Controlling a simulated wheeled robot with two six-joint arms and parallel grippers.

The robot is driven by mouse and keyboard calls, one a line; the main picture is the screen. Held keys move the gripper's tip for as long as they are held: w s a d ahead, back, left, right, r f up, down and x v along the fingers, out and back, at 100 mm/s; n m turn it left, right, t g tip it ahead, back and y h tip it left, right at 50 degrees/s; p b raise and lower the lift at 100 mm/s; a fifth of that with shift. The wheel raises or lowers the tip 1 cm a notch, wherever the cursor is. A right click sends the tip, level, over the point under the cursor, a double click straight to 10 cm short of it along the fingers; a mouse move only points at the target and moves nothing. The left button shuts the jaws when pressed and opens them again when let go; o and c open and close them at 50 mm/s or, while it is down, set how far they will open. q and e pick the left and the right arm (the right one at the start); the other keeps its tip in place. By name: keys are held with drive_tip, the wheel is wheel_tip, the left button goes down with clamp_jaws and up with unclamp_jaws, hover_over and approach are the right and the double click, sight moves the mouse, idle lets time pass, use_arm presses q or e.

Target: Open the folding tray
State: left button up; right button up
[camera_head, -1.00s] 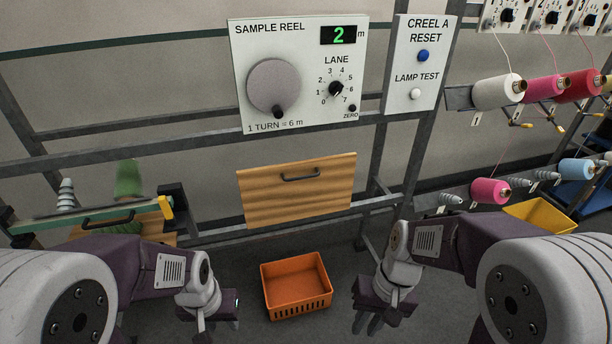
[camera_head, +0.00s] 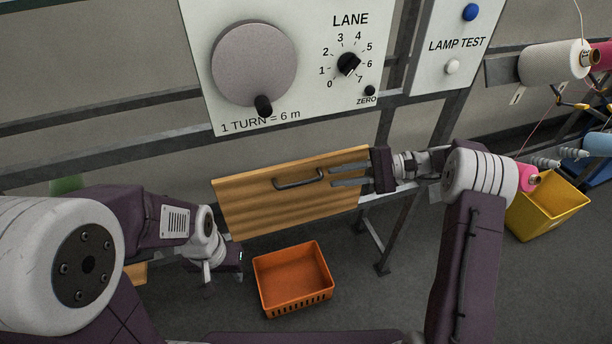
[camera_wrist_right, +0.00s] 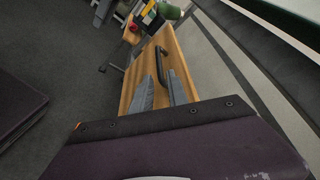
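The folding tray (camera_head: 290,208) is a wooden panel hanging nearly upright below the sample reel panel, with a dark bar handle (camera_head: 299,180) near its top edge. My right gripper (camera_head: 334,176) is at the tray's right part, its fingers pointing left towards the handle, open and apart from it. In the right wrist view the two fingers (camera_wrist_right: 161,88) show a gap, with the tray (camera_wrist_right: 150,66) and handle (camera_wrist_right: 176,72) beyond them. My left gripper (camera_head: 228,270) hangs low, left of the orange crate; its fingers are mostly hidden.
An orange crate (camera_head: 328,294) stands on the floor below the tray. A yellow bin (camera_head: 548,212) is at the right under the yarn cones. The reel panel (camera_head: 310,105) with crank and lane knob is above. Grey frame rails run behind the tray.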

sight(308, 182)
drive_tip(key=x, duration=0.6)
drive_tip(key=p+x, duration=0.1)
drive_tip(key=x, duration=0.2)
drive_tip(key=shift+s+r, duration=0.1)
drive_tip(key=shift+s, duration=0.15)
drive_tip(key=shift+w, duration=0.2)
clamp_jaws()
idle(0.8)
